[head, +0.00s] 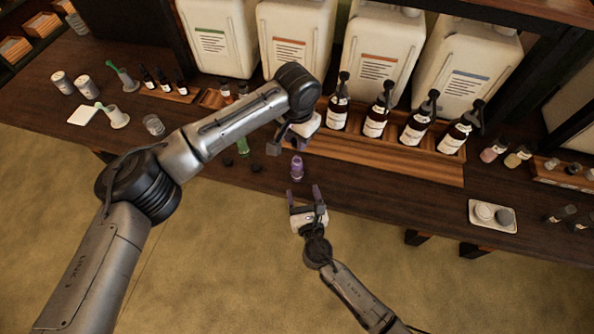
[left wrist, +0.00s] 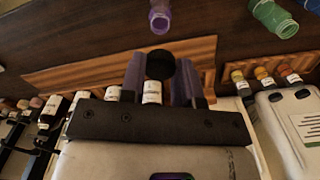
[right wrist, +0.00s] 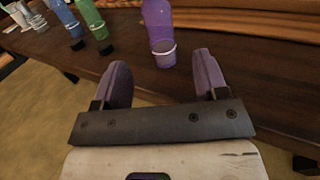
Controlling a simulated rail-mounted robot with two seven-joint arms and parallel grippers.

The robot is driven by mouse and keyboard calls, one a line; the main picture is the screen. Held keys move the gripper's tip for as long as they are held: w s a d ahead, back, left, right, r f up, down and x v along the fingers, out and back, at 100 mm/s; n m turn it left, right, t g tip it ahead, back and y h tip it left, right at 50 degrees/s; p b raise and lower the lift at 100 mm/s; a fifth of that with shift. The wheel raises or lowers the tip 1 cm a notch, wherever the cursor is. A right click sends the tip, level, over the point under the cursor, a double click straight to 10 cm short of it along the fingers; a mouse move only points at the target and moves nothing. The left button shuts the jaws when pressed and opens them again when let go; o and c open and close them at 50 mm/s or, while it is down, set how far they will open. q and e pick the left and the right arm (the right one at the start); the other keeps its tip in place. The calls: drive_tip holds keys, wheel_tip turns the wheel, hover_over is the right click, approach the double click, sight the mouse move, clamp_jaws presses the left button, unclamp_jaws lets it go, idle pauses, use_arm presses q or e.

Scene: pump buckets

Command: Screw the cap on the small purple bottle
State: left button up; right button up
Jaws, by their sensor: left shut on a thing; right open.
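The small purple bottle (head: 296,168) stands uncapped near the table's front edge. It also shows in the left wrist view (left wrist: 159,18) and the right wrist view (right wrist: 158,32). My left gripper (head: 288,146) is over the table just behind and above the bottle. In the left wrist view its purple fingers are shut on a round black cap (left wrist: 160,66), apart from the bottle. My right gripper (head: 306,190) is open and empty in front of the bottle. In the right wrist view its fingers (right wrist: 165,80) point at the bottle, which is not between them.
A green bottle (head: 243,147) and loose black caps (head: 256,167) are left of the purple bottle. A wooden tray (head: 400,160) with several dark pump bottles lies behind to the right. Large white canisters (head: 375,55) line the back. Bare table lies right of the bottle.

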sight(298, 174)
drive_tip(key=x, duration=0.8)
drive_tip(key=shift+w, duration=0.3)
clamp_jaws()
idle(0.4)
